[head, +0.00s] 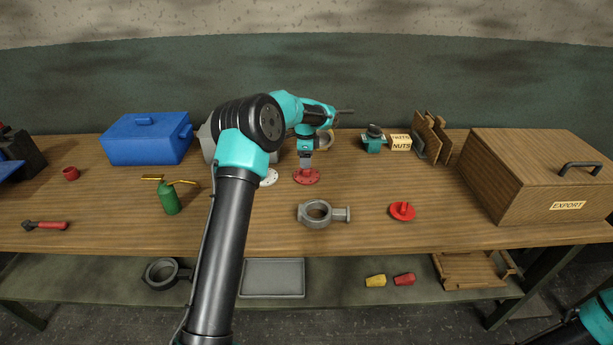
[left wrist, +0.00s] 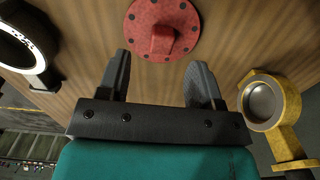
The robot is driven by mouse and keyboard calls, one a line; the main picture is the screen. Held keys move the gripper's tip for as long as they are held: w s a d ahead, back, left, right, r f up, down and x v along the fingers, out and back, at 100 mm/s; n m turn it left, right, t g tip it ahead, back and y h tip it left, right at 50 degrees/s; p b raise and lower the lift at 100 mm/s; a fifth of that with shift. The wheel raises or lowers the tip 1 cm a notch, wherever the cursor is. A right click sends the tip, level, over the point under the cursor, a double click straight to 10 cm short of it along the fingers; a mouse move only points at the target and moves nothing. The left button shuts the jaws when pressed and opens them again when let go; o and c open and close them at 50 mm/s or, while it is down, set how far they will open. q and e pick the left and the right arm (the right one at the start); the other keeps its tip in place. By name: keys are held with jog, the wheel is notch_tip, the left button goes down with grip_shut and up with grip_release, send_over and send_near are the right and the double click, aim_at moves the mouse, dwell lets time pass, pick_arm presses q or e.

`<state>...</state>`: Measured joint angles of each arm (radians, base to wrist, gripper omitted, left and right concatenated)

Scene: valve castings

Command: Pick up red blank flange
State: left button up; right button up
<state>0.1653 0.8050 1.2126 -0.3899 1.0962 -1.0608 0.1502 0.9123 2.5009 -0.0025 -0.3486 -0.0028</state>
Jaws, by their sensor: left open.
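The red blank flange (head: 306,177) is a flat disc with bolt holes and lies on the wooden bench in the middle. My left gripper (head: 306,163) points down over it. In the left wrist view the flange (left wrist: 176,14) shows its raised square boss in the centre, ahead of my left gripper's fingertips (left wrist: 160,62). The fingers are apart with nothing between them. My right gripper is out of view.
A pale flange (head: 269,178) lies just left, partly behind my arm. A grey ring casting (head: 301,214) and another red part (head: 402,211) lie nearer the front. A yellow ring-shaped part (left wrist: 288,140) is close to my right finger. A wooden EXPORT box (head: 530,180) stands right.

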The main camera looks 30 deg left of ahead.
aim_at(307, 173)
pick_arm(q)
jog(key=shift+w+f, duration=0.2)
jog(key=shift+f, duration=2.35)
grip_shut()
